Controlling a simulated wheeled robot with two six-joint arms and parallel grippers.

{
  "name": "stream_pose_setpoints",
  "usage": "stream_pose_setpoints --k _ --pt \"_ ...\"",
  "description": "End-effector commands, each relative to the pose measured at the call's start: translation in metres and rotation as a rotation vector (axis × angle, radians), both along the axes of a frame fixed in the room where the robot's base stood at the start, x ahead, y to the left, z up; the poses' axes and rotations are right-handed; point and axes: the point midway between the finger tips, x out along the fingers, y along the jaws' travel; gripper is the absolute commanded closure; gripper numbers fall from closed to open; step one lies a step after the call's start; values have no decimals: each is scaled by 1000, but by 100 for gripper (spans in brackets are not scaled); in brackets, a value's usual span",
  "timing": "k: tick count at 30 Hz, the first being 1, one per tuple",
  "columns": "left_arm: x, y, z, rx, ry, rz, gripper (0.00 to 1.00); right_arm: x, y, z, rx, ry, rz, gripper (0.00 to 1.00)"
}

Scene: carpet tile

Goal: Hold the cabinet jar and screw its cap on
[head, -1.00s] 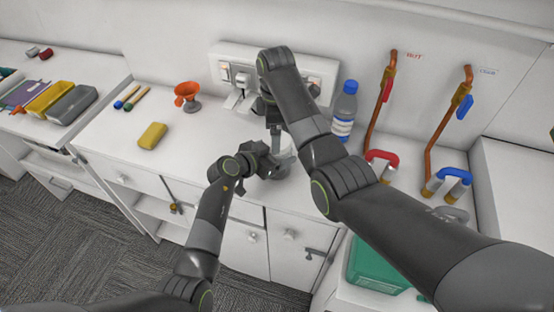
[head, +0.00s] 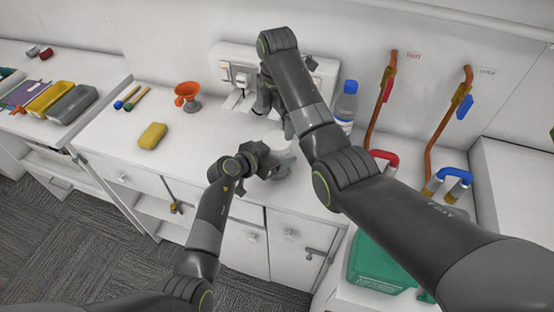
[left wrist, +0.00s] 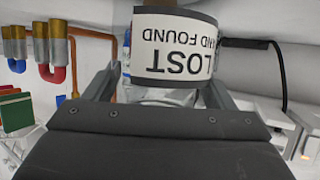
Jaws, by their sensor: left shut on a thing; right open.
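The jar (head: 281,142) stands on the white counter, mostly hidden behind my left gripper and right arm in the head view. In the left wrist view the jar (left wrist: 176,48) bears a white label reading "LOST AND FOUND", upside down in the picture, with clear glass beside it. My left gripper (head: 276,165) is shut on the jar, one finger at each side. My right gripper (head: 268,104) is open, above and behind the jar, apart from it. I cannot make out the cap, nor whether it is on the jar.
A blue-capped bottle (head: 347,103) stands right of the jar, close to my right arm. Copper pipes with red (head: 384,158) and blue (head: 455,175) bends are further right. An orange funnel (head: 187,95) and a yellow sponge (head: 152,135) lie left. The counter between sponge and left gripper is clear.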

Motion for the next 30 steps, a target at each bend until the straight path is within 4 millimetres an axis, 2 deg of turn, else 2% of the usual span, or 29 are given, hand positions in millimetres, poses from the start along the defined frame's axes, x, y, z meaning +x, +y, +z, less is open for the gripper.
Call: stream_pose_setpoints --k 3,9,21,26,30 --pt "-1 0 -1 0 3 -1 86 0 0 6 1 -1 141 10" --pt "-1 0 -1 0 3 -1 86 0 0 12 0 0 282 10" --pt "-1 0 -1 -1 3 -1 86 0 0 12 0 0 305 10" --pt "-1 0 -1 -1 2 0 86 -1 0 1 0 2 304 10" --pt "-1 0 -1 -1 2 0 86 -1 0 -21 0 4 303 10"
